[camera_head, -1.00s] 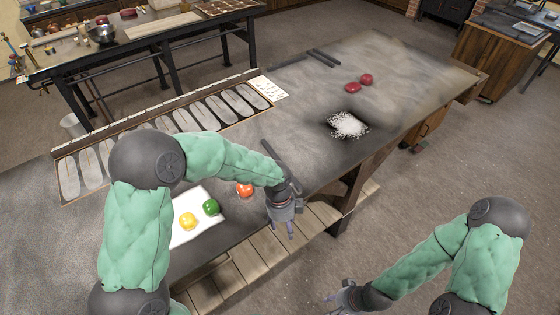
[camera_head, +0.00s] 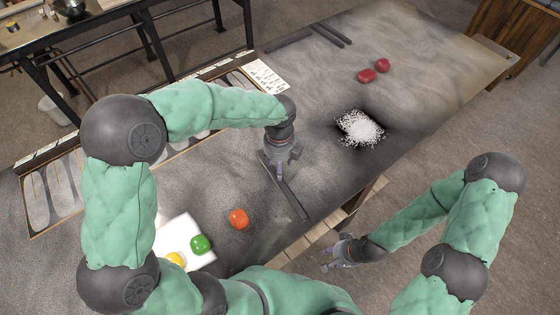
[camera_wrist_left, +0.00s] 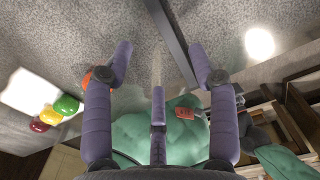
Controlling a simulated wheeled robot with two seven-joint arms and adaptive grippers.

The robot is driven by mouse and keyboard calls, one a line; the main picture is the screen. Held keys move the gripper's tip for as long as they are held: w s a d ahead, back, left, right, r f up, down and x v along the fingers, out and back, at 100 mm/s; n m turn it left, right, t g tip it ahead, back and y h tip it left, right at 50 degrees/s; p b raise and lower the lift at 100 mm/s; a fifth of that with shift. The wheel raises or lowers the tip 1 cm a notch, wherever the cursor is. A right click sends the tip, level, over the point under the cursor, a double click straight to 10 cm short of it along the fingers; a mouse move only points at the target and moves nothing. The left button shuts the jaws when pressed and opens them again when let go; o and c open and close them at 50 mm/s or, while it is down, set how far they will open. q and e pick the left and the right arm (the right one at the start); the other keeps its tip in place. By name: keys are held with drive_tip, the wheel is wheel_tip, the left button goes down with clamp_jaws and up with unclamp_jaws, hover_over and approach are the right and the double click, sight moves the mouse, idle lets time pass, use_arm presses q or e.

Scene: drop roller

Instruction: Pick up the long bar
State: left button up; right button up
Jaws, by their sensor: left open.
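A long dark bar (camera_head: 293,200) lies on the grey table, slanting toward its front edge. My left gripper (camera_head: 283,158) is above the bar and hides part of it in the head view. In the left wrist view the bar (camera_wrist_left: 172,40) runs between the spread fingers of my left gripper (camera_wrist_left: 160,62), which is open and empty. I cannot tell how high the fingers are above it. My right gripper (camera_head: 335,256) hangs beyond the table's front edge, away from the bar; its fingers are too small to read.
An orange-red piece (camera_head: 238,219) lies near the bar. Green (camera_head: 200,244) and yellow (camera_head: 174,259) pieces lie on a white sheet (camera_head: 180,232). White granules (camera_head: 361,128) and two red pieces (camera_head: 366,75) lie farther right. More dark bars (camera_head: 330,35) lie at the back.

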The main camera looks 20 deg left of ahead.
use_arm(q)
hover_over(280, 183)
wheel_tip(280, 183, down, 5)
drive_tip(key=shift+r+b, duration=0.15)
drive_tip(key=shift+b, duration=0.25)
drive_tip(key=shift+w+a+f+b, duration=0.1)
drive_tip(key=shift+f+b, duration=0.15)
drive_tip(key=shift+f, duration=1.2)
drive_tip(key=shift+w+a+f+b, duration=0.1)
drive_tip(key=shift+f+b, duration=0.15)
drive_tip(key=shift+f, duration=1.2)
clamp_jaws()
drive_tip(key=shift+r, duration=0.1)
